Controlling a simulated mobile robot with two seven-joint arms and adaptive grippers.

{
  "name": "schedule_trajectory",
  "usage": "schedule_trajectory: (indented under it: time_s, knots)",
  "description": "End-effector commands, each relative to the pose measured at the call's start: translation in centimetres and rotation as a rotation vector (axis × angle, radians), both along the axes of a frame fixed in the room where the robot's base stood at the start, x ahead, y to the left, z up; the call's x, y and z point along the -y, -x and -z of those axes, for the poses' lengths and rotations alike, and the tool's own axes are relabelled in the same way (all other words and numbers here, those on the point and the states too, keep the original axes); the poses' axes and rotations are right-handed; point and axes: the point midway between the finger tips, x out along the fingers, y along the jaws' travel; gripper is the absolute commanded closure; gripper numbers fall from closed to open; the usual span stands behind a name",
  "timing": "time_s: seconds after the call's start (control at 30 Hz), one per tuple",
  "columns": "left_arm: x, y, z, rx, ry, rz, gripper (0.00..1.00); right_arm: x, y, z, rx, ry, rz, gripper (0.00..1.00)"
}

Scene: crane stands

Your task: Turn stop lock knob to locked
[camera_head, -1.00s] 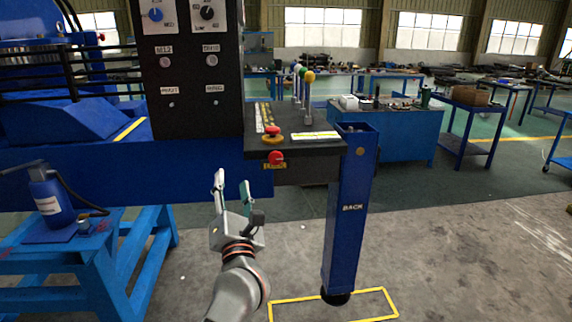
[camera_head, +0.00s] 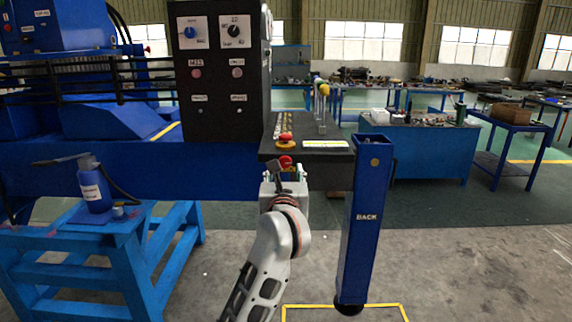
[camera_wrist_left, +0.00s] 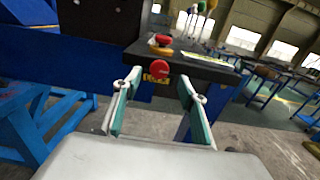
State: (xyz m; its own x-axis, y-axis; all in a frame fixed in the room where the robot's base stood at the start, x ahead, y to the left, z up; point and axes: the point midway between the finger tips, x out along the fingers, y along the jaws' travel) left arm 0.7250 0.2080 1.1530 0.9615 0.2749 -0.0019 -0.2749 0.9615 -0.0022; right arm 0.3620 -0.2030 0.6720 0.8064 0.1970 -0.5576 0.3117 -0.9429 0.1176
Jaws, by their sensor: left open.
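A red knob (camera_head: 286,161) sits on the front face of the black control shelf (camera_head: 325,160), beside a yellow label. A red mushroom button (camera_head: 285,137) with a yellow base stands above it on the shelf top. Both also show in the left wrist view, the front knob (camera_wrist_left: 157,70) lower than the mushroom button (camera_wrist_left: 163,40). I cannot read which one is the stop lock knob. My left gripper (camera_head: 285,175) is open just in front of the front knob. In the left wrist view its fingers (camera_wrist_left: 159,84) lie on either side of that knob, with no visible contact. My right gripper is out of view.
Several levers (camera_head: 322,100) stand on the shelf behind the mushroom button. A black panel (camera_head: 222,75) with two selector knobs rises to the left. A blue post (camera_head: 362,230) marked BACK stands at the right. A blue stand (camera_head: 125,245) is at the left.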

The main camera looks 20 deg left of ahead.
Motion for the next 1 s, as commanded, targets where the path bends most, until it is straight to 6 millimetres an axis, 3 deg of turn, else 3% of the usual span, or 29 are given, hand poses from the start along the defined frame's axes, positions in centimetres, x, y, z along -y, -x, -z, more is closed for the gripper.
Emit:
schedule_trajectory:
  time_s: [0.3,0.73,0.9,1.0]
  knots:
    - [-1.4,-4.4,-0.1,0.001,-0.004,-0.002,0.58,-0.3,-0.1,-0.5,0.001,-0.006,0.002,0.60]
    - [-1.7,-5.4,0.0,0.001,-0.002,-0.001,0.58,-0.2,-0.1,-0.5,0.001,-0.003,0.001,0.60]
    - [-1.6,-5.4,0.0,0.001,-0.002,-0.002,0.96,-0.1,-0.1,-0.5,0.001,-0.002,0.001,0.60]
    - [-1.6,-5.4,0.0,0.001,-0.002,-0.002,0.96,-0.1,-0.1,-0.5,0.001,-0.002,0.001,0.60]
